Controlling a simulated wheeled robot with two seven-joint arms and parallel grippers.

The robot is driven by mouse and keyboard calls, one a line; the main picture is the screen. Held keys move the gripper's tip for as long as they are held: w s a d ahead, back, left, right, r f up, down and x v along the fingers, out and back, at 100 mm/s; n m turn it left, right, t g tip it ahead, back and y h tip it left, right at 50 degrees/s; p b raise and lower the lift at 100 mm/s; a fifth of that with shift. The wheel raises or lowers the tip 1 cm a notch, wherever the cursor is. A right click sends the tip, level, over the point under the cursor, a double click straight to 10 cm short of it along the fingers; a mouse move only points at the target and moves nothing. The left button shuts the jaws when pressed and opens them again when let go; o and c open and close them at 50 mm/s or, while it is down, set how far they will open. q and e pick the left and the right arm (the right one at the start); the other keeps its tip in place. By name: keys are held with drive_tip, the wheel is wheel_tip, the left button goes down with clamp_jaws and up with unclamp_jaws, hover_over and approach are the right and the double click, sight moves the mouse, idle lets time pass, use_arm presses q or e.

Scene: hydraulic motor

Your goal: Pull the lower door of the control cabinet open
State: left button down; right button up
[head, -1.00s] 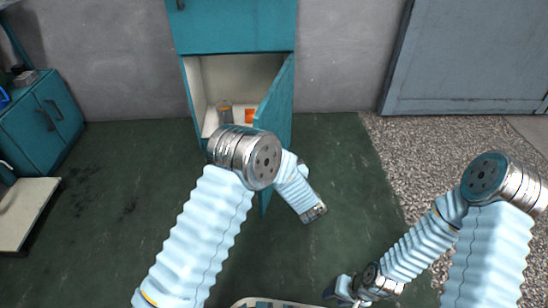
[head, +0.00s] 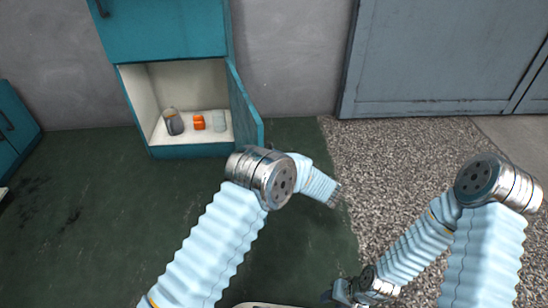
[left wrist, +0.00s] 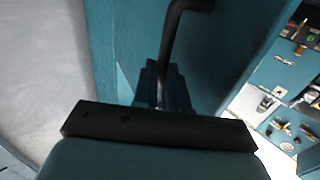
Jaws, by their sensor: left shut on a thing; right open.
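The teal control cabinet (head: 200,152) stands against the wall, upper left in the head view. Its lower door (head: 245,108) stands wide open, hinged on the right, showing the pale interior. In the left wrist view the teal door panel (left wrist: 225,45) and its black bar handle (left wrist: 176,35) are close. My left gripper (left wrist: 165,85) is shut on the handle; its exact contact is partly hidden. In the head view the left fingers cannot be made out beyond the forearm. My right gripper (head: 342,292) is low at the bottom, open, away from the cabinet.
Inside the cabinet are a grey can (head: 173,122), an orange item (head: 199,122) and a pale jar (head: 219,121). The upper door (head: 165,32) is shut. Another teal cabinet (head: 15,130) is at the left edge. The green floor before the cabinet is clear.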

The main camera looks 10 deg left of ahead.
use_arm(q)
drive_tip(key=shift+w+a+r, duration=0.2)
drive_tip(key=shift+w+r, duration=0.05)
drive_tip(key=c, duration=1.2)
unclamp_jaws()
drive_tip(key=shift+o, duration=0.2)
drive_tip(key=shift+s+f, duration=0.1)
drive_tip(key=shift+f, duration=0.05)
drive_tip(key=shift+d, duration=0.1)
drive_tip(key=p+v, duration=0.1)
drive_tip(key=v, duration=1.2)
drive_tip(key=shift+s+d+p, duration=0.15)
drive_tip(key=shift+d+p, duration=0.2)
drive_tip(key=shift+p, duration=0.05)
